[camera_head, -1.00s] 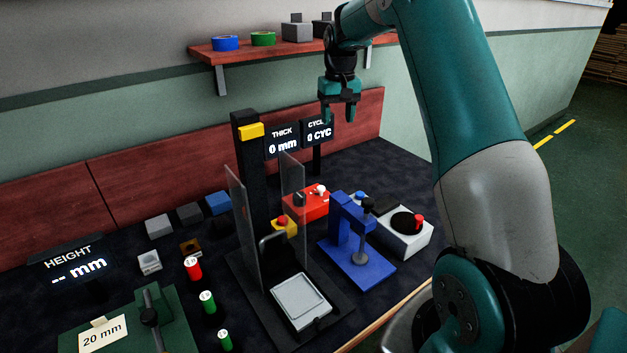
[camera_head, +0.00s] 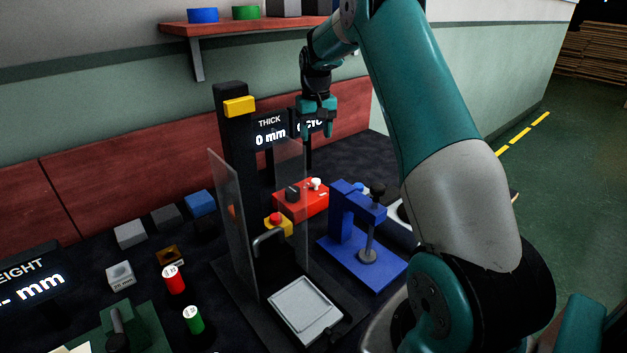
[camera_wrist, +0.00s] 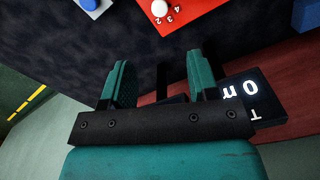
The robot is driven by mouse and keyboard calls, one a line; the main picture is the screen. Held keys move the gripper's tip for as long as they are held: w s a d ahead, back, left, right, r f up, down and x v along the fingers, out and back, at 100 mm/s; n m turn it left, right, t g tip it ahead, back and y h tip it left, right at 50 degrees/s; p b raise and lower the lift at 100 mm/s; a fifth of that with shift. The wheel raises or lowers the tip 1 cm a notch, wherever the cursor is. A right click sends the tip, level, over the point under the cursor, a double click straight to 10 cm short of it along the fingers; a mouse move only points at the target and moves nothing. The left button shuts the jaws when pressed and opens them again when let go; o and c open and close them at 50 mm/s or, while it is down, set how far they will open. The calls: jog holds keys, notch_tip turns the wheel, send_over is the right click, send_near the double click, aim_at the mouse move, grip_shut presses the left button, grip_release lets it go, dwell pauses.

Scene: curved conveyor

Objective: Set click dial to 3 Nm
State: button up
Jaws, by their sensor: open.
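A red box (camera_head: 304,200) stands on the dark bench, with a black knob (camera_head: 292,192) and a small white knob (camera_head: 315,184) on top. In the wrist view the white dial knob (camera_wrist: 159,8) is at the top edge, with the numbers 2, 3 and 4 printed beside it on the red box (camera_wrist: 185,14). Which number it points to cannot be told. My gripper (camera_head: 315,130) is open and empty, pointing down above and behind the red box. Its two fingers (camera_wrist: 162,72) stand apart in the wrist view, not touching the dial.
A display (camera_head: 270,132) reading 0 mm and a second display (camera_head: 311,127), partly hidden by my gripper, stand behind the box. A clear-sided press (camera_head: 232,215) is at left, a blue clamp stand (camera_head: 365,262) in front. A shelf (camera_head: 185,27) hangs above.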

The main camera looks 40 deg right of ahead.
aim_at(316, 180)
notch_tip(316, 180, down, 15)
jog(key=shift+r+p, duration=0.2)
jog(key=shift+p, duration=0.15)
jog(key=c, duration=0.9)
